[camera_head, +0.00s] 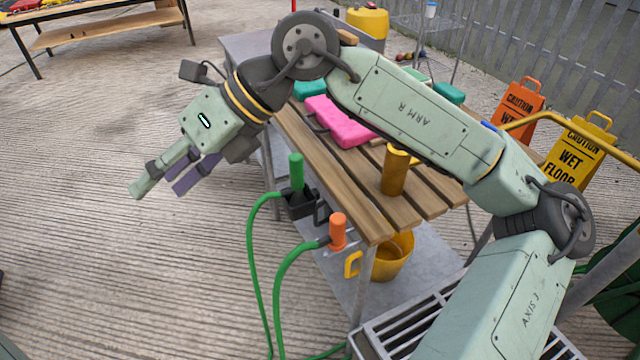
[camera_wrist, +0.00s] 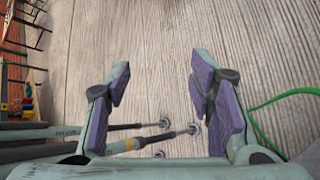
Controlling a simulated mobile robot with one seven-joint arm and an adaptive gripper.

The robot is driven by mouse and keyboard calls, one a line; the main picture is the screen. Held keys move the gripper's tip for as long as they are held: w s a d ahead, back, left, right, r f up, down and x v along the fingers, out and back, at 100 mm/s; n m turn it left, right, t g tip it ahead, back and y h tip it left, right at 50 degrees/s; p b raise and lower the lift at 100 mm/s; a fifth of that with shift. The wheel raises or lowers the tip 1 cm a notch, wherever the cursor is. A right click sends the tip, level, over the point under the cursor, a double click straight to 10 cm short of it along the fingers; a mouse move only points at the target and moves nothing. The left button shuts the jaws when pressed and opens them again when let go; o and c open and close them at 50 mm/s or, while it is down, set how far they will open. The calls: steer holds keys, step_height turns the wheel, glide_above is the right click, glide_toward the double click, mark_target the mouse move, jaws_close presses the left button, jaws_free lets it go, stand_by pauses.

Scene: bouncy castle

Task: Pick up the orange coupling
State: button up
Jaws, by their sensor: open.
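The orange coupling (camera_head: 338,231) stands upright at the near end of the slatted table, with a green hose running from its side. A green coupling (camera_head: 296,171) sits to its left in a black holder (camera_head: 298,203). My gripper (camera_head: 165,187) is left of the table, over the concrete floor, well apart from both couplings. In the wrist view my gripper (camera_wrist: 160,115) has its two purple-padded fingers wide apart with nothing between them. The orange coupling does not show in the wrist view; a green hose (camera_wrist: 285,98) shows at the right.
The slatted table (camera_head: 345,205) bears a pink object (camera_head: 340,122) and an orange-brown cylinder (camera_head: 396,170). A yellow bucket (camera_head: 388,258) stands on the lower shelf. Wet-floor signs (camera_head: 577,152) stand at the right. The floor at left (camera_head: 90,250) is clear.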

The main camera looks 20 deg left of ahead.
steer(key=w+d+f+m+t+h, duration=0.25)
steer(key=w+d+f, duration=0.25)
steer(key=w, duration=0.3)
steer(key=m+t+h, duration=0.3)
steer(key=t+h, duration=0.1)
steer(key=h, duration=0.2)
glide_above(338, 218)
steer(key=f, duration=0.3)
steer(key=shift+w+f+y+p, duration=0.2)
steer(key=shift+y+p, duration=0.05)
steer(key=shift+p, duration=0.15)
step_height(338, 218, down, 5)
steer(key=shift+d+r+p, duration=0.1)
steer(key=shift+r+p, duration=0.05)
steer(key=shift+p, duration=0.2)
steer(key=shift+s+f+p, duration=0.2)
steer(key=shift+f+p, duration=0.7)
steer(key=shift+f, duration=1.95)
jaws_close()
